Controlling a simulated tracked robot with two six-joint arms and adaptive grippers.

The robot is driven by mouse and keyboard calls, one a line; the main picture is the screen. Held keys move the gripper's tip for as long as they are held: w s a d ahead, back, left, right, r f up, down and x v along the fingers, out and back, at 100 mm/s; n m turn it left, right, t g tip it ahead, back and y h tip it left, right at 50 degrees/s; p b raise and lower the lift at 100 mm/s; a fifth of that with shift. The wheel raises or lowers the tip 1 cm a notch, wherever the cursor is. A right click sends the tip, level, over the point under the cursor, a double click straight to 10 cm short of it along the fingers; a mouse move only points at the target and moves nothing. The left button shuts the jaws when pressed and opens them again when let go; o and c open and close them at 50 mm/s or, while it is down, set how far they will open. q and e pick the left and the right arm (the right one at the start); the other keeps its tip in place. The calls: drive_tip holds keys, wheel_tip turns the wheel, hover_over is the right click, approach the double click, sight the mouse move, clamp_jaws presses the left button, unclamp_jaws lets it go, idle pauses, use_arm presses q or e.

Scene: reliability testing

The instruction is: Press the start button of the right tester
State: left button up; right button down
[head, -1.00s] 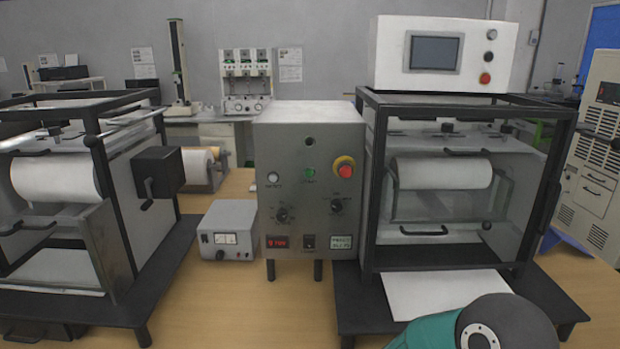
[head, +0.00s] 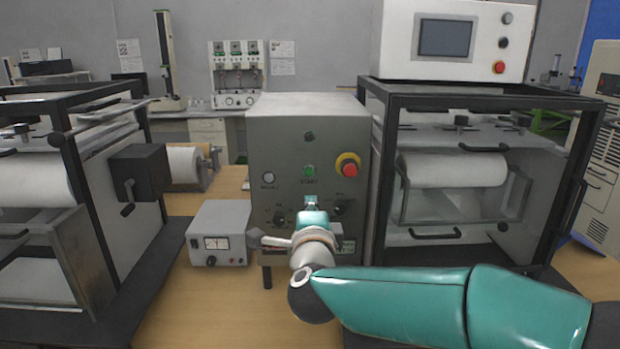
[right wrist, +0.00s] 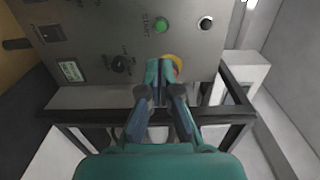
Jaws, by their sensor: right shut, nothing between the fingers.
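The right tester (head: 590,105) is a dark-framed enclosure with a white roll inside. A grey control box (head: 335,118) stands against its left side. The green start button (head: 309,171) is on the box front, and it also shows in the right wrist view (right wrist: 161,25). My right gripper (head: 311,204) is shut and empty, in front of the box just below the start button in the head view. In the right wrist view, the shut fingertips (right wrist: 157,64) partly cover the yellow-ringed emergency stop. I cannot tell whether they touch the panel. My left gripper is not in view.
A red emergency stop (head: 348,168) sits right of the start button, and a pale button (head: 268,178) sits left. My right arm hides the lower panel. A small power supply (head: 218,231) stands left of the box. Another tester (head: 70,150) is at the left.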

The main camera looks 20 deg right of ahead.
sight(309, 173)
drive_tip(key=p+x, duration=0.4)
drive_tip(key=x, duration=0.9)
drive_tip(key=shift+w+d+f, duration=0.1)
drive_tip(key=shift+w, duration=0.1)
